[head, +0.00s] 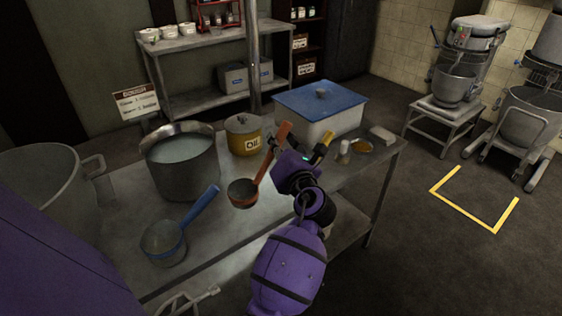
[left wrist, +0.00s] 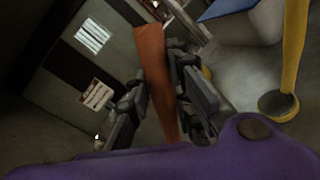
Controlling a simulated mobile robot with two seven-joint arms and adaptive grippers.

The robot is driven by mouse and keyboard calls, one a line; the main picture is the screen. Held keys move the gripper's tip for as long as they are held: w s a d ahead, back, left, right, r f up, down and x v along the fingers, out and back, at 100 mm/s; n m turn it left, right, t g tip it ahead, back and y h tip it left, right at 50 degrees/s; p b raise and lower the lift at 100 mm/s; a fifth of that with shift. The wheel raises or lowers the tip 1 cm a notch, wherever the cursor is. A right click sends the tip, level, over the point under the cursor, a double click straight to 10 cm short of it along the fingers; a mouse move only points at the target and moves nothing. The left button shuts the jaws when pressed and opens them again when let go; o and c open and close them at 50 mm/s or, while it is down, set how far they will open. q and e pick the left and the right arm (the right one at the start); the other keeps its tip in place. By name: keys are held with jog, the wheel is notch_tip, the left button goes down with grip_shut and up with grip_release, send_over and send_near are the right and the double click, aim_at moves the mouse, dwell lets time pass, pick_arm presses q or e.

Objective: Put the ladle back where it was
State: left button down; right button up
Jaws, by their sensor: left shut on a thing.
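A ladle with an orange-red handle (head: 273,153) and a dark bowl (head: 243,193) is held by my left gripper (head: 280,151). The gripper is shut on the handle. The bowl hangs toward the lower left, over the table near the big pot; whether it touches anything is unclear. In the left wrist view the orange-red handle (left wrist: 154,75) stands between the fingers (left wrist: 155,100); the bowl is out of that view. My right gripper is not in view.
A blue-handled ladle (head: 165,241) lies on the metal table (head: 130,205). A pot of pale liquid (head: 183,175), an oil pot (head: 245,135) and a blue-lidded container (head: 325,112) stand behind. A yellow-handled ladle (left wrist: 281,103) is right of my gripper.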

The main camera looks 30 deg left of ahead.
pick_arm(q)
jog(key=w+a+f+b, duration=0.1)
jog(key=w+f+b, duration=0.1)
jog(key=f, duration=0.5)
jog(key=shift+w+f, duration=0.35)
jog(key=shift+w, duration=0.3)
jog(key=shift+a+f, duration=0.1)
jog(key=c, duration=1.6)
grip_release()
jog(key=shift+o, duration=0.2)
